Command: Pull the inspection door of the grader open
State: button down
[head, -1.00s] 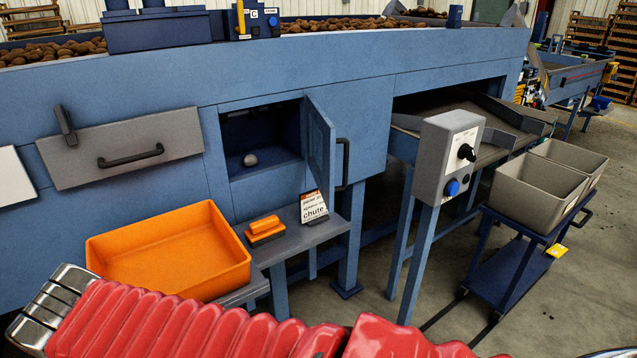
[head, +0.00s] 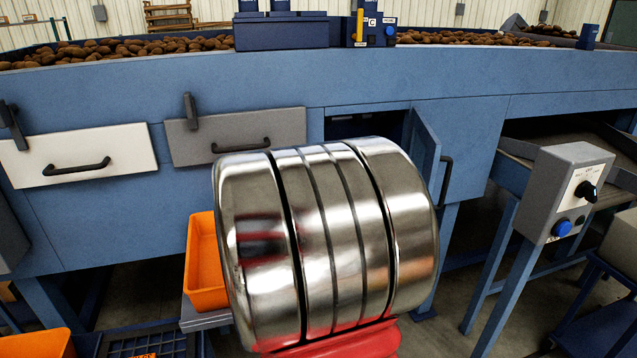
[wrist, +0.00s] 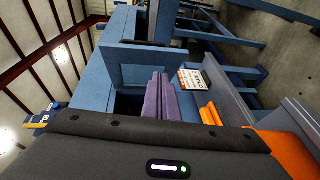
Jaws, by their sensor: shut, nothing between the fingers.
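The inspection door (head: 424,138) of the blue grader stands swung out from its opening, hinged on the opening's right side. Its black handle (head: 446,181) is on the outer face. The dark opening (head: 365,126) is partly visible beside it. In the wrist view, which is turned on its side, the door (wrist: 150,68) shows its inner face beside the dark opening (wrist: 129,105). My gripper (wrist: 158,78) has its purple fingers together, empty, pointing toward the door and opening. In the head view my metal wrist hides the fingers, the lower opening and part of the door.
A shelf below the opening carries a card (wrist: 194,79), an orange brush-like item (wrist: 209,115) and an orange bin (head: 205,262). A grey control box (head: 568,192) on a post stands right. White (head: 80,155) and grey (head: 240,138) panels with handles are left.

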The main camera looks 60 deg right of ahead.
jog(key=d+h, duration=0.1)
jog(key=d, duration=0.1)
jog(key=d+n+h, duration=0.1)
jog(key=d, duration=0.2)
jog(key=shift+d, duration=0.1)
jog(key=s+a+x, duration=0.1)
jog(key=s+x, duration=0.1)
jog(key=x, duration=1)
jog(key=shift+s+d, duration=0.35)
jog(key=shift+s, duration=0.1)
jog(key=shift+f, duration=0.1)
